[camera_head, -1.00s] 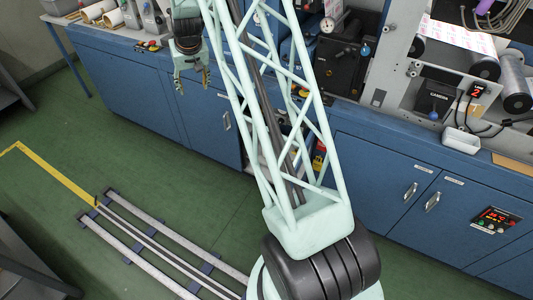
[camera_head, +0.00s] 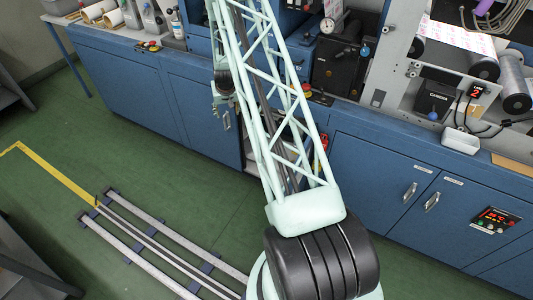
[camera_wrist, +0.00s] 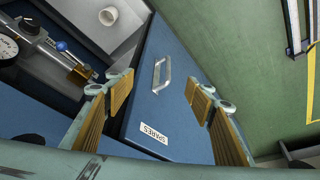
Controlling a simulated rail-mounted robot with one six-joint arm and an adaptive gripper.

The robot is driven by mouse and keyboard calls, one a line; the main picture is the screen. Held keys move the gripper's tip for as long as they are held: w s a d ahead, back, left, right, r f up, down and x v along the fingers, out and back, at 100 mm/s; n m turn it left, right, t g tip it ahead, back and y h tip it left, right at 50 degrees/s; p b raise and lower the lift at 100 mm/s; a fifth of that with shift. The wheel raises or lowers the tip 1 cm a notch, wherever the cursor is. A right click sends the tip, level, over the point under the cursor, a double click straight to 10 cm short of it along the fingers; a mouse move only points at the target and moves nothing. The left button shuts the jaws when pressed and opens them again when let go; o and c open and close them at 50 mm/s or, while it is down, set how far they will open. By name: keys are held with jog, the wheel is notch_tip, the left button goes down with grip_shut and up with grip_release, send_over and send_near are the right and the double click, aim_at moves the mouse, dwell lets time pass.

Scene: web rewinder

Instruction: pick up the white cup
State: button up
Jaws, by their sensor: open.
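A white cup (camera_wrist: 109,15) shows at the top of the wrist view, lying or tilted on a pale surface inside an open compartment beside the blue SPARES door (camera_wrist: 160,85). I cannot see the cup in the head view, where my arm covers part of the open cupboard (camera_head: 290,152). My gripper (camera_wrist: 160,95) is open and empty, its two fingers spread in front of the SPARES door and apart from the cup. In the head view my gripper (camera_head: 225,108) is partly hidden behind my arm, by the blue cabinet front.
A dial gauge (camera_wrist: 8,47) and a fitting with a blue knob (camera_wrist: 62,46) lie left of the fingers. The door handle (camera_wrist: 161,75) sticks out between them.

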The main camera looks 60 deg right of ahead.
jog(key=s+d+f+m, duration=0.1)
jog(key=s+d+f, duration=0.3)
jog(key=f, duration=0.6)
jog(key=s+d+f+m+h+p, duration=0.1)
jog(key=s+d+f, duration=0.4)
jog(key=f, duration=0.5)
jog(key=s+d+f+m+h, duration=0.1)
jog(key=s+d+f, duration=0.3)
jog(key=f, duration=0.6)
jog(key=shift+s+d+m+g, duration=0.3)
jog(key=shift+s+m+g, duration=0.1)
jog(key=shift+s+m, duration=0.25)
jog(key=shift+f, duration=0.15)
jog(key=shift+b+x, duration=0.6)
jog(key=shift+x, duration=3.6)
jog(key=shift+w+d, duration=0.1)
jog(key=shift+d, duration=0.1)
jog(key=shift+b+x, duration=0.75)
jog(key=shift+x, duration=1.75)
jog(key=shift+w, duration=0.1)
jog(key=c, duration=0.9)
